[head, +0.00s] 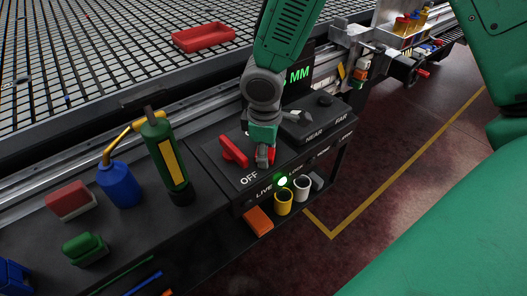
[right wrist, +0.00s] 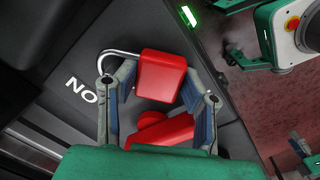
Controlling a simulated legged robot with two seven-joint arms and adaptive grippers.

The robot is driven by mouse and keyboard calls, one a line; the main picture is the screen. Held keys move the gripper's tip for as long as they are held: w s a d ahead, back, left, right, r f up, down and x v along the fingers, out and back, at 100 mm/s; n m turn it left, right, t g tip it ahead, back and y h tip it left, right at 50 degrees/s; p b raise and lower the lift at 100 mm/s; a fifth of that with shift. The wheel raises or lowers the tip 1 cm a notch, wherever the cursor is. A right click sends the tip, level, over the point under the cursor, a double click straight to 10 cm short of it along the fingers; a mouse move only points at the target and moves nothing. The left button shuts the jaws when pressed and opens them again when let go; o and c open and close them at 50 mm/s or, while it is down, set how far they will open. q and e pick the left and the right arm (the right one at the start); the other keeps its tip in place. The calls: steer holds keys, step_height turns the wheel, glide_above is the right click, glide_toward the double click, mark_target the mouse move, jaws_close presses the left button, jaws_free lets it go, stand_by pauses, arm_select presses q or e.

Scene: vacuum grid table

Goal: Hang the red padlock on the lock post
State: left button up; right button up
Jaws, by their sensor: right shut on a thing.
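The red padlock (right wrist: 161,77) has a block body and a silver shackle that reaches left in the right wrist view. My right gripper (right wrist: 158,92) is shut on the padlock body, one finger on each side. In the head view the right gripper (head: 264,157) is low over the front of the black control panel, beside the red switch handle (head: 233,150); only a bit of the padlock (head: 271,154) shows there. The red handle also shows just below the padlock in the right wrist view (right wrist: 165,132). I cannot make out the lock post. My left gripper is not in view.
The panel (head: 222,187) carries a lit green lamp (head: 283,181) and a grey lever (head: 298,116). Yellow and white cups (head: 283,203) sit below. A red tray (head: 203,37) lies on the grid.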

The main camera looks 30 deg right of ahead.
steer(key=shift+w+d+r, duration=0.15)
steer(key=shift+w+d, duration=0.1)
steer(key=shift+w, duration=0.05)
steer(key=o, duration=1.3)
steer(key=shift+r, duration=0.1)
steer(key=shift+o, duration=0.2)
steer(key=shift+d, duration=0.2)
steer(key=shift+s+a, duration=0.1)
steer(key=shift+a, duration=0.05)
